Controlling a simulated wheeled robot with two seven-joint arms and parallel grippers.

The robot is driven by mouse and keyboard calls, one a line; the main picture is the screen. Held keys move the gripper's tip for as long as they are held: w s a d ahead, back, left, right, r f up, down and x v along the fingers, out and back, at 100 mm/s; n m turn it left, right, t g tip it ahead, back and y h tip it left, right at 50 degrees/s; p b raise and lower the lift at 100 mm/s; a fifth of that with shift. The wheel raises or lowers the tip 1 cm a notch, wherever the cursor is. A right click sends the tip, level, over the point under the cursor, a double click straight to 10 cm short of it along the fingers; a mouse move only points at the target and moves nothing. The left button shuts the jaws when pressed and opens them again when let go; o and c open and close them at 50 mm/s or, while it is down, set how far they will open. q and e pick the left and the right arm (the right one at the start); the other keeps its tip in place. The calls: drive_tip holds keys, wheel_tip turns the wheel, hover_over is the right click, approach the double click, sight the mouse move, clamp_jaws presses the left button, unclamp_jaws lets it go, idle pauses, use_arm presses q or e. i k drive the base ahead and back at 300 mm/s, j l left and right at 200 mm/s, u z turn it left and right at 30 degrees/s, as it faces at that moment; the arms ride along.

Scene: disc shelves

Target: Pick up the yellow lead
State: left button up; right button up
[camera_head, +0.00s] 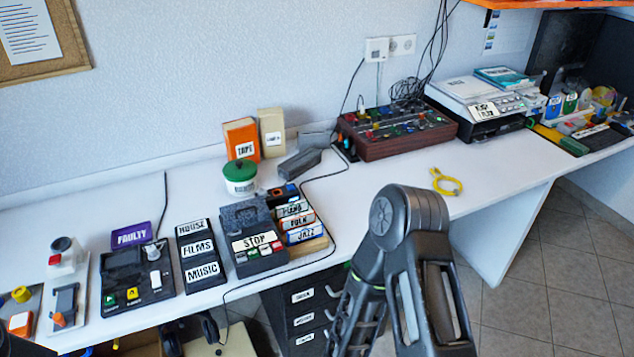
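The yellow lead (446,182) lies in a small loose coil on the white table, to the right of the middle. A dark, bent arm of mine rises from the bottom edge, with its joint in front of and to the left of the lead, apart from it in the picture. I cannot make out any fingertips on this arm. Neither of my grippers is clearly in view. Nothing covers the lead.
A red-brown mixer (396,132) with black cables stands behind the lead, and a printer (485,105) is at the back right.

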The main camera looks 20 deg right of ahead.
sight(456, 192)
drive_tip(key=z, duration=1.6)
drive_tip(key=i+l+z, duration=0.25)
drive_tip(key=i, duration=0.15)
drive_tip(key=i+l+z, duration=0.1)
drive_tip(key=i+z, duration=0.2)
drive_tip(key=i, duration=0.05)
